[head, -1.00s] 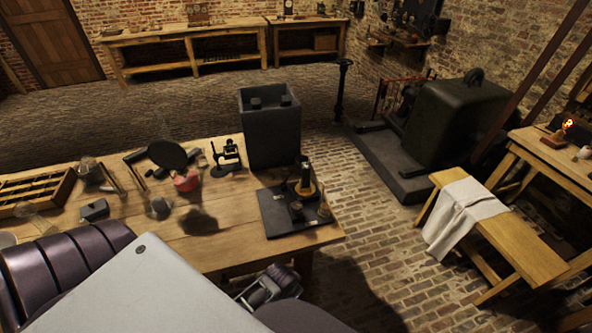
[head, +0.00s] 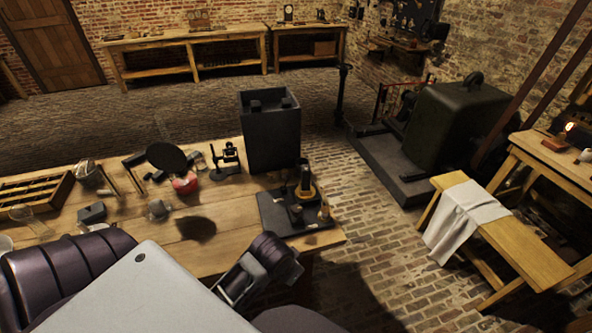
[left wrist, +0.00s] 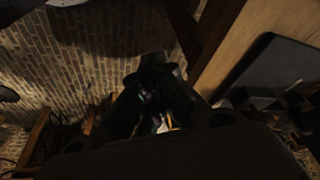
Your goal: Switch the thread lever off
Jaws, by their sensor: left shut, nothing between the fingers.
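A black baseboard (head: 268,213) lies at the right end of the wooden table. It carries an upright dark apparatus with a yellow ring (head: 306,191) and small posts. I cannot make out which part is the thread lever, or its position. The board also shows dimly in the left wrist view (left wrist: 275,68), at the right. My left gripper (left wrist: 154,68) is shut and empty in the left wrist view, apart from the board, over the floor side of the table edge. In the head view my left wrist is at the table's front edge. My right gripper is not visible.
The wooden table (head: 225,258) also holds a tall dark box (head: 270,135), a small black stand (head: 227,160), a black disc (head: 166,157), glass jars and a compartment tray (head: 35,195). A bench with a white cloth (head: 465,217) stands right. Brick floor lies between.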

